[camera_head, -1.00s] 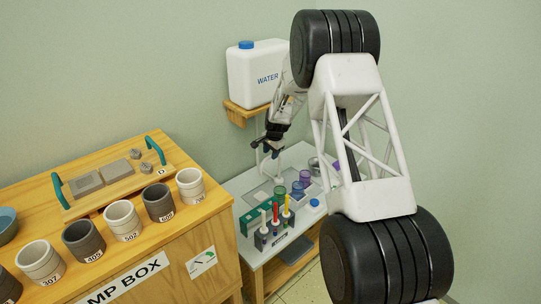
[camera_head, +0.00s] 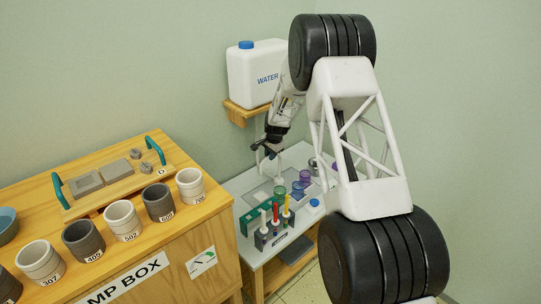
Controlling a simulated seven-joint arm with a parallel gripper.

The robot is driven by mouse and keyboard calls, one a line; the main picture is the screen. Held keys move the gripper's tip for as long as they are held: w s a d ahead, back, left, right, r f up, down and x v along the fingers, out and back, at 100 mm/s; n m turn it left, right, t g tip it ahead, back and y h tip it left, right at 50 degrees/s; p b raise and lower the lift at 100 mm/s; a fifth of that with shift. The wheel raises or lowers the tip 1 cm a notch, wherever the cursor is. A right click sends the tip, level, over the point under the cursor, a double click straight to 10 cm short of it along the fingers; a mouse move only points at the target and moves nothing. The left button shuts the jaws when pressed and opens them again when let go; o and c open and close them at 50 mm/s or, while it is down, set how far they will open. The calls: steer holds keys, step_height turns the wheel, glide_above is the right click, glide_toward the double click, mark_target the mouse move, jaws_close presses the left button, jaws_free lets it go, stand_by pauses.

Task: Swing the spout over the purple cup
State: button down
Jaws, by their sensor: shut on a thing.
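My gripper (camera_head: 271,150) is low over the white side table, below the water container, and is shut on the pale spout (camera_head: 257,158). The spout is thin and small in this view, and my gripper partly covers it, so its exact outlet is hard to make out. The spout's visible part is left of the purple cup.
A white water container (camera_head: 258,75) sits on a wooden wall shelf (camera_head: 247,112). A rack of coloured tubes (camera_head: 271,236) stands at the table's front. A wooden box (camera_head: 150,262) with several grey and white pots is at left. My arm blocks the table's right side.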

steer(key=shift+s+d+n, duration=0.15)
steer(key=shift+n, duration=0.15)
steer(key=w+d+n+g, duration=0.1)
steer(key=d+n, duration=0.4)
steer(key=n, duration=0.7)
steer(key=w+d+n+g+h, duration=0.1)
steer(key=w+d+n, duration=0.3)
steer(key=n, duration=0.8)
steer(key=shift+w+d+n+g, duration=0.35)
steer(key=shift+d+n+g, duration=0.05)
steer(key=shift+d+g, duration=0.4)
steer(key=c, duration=1.1)
jaws_free()
